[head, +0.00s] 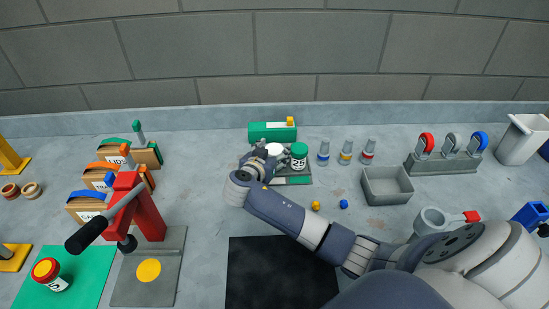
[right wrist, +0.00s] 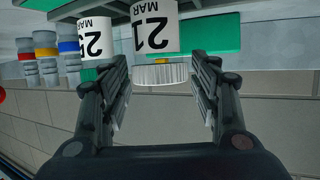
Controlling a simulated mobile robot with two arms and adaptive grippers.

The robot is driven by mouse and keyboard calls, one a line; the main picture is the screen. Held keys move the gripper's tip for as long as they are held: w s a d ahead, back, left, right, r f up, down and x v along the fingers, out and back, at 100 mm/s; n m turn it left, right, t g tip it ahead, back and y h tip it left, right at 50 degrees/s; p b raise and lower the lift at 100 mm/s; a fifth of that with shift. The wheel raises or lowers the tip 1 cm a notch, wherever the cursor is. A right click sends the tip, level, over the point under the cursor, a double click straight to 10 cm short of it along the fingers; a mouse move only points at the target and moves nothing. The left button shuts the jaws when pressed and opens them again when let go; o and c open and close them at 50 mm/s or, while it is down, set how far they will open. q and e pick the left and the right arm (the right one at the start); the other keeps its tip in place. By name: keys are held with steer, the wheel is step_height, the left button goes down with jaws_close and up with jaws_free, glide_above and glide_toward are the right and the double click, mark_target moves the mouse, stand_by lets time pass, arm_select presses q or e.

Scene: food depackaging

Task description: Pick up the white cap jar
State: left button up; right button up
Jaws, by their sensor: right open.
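The white cap jar has a white label reading "21 MAR" and a ribbed white cap (right wrist: 160,74). It appears upside down in the right wrist view, and its cap also shows in the head view (head: 274,149). My right gripper (head: 262,156) is open at the jar on the tray. In the right wrist view its two fingers (right wrist: 162,68) stand on either side of the cap, with small gaps and no clear contact. The fingers and wrist partly hide the jar in the head view. My left gripper is not in view.
A green-capped jar (head: 299,152) stands close to the right of the white cap jar. A green box (head: 268,131) is behind. Several small grey bottles (head: 345,153) and a grey bin (head: 387,186) stand to the right. A red lever press (head: 143,212) is left.

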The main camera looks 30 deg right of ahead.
steer(key=shift+a, duration=0.1)
steer(key=shift+c, duration=0.8)
steer(key=c, duration=0.9)
steer(key=shift+r, duration=0.15)
steer(key=shift+c, duration=0.4)
steer(key=shift+r+p, duration=0.55)
steer(key=shift+r, duration=0.1)
step_height(320, 180, up, 2)
steer(key=shift+r+p, duration=0.2)
steer(key=shift+p, duration=0.5)
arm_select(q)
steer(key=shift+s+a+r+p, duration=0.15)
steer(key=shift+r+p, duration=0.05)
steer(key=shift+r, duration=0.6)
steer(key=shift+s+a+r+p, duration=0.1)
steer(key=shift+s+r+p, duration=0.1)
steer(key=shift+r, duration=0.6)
arm_select(e)
steer(key=s+a+r, duration=0.1)
steer(key=s+a, duration=0.7)
steer(key=a, duration=0.5)
steer(key=shift+s+a, duration=0.2)
steer(key=shift+a, duration=0.15)
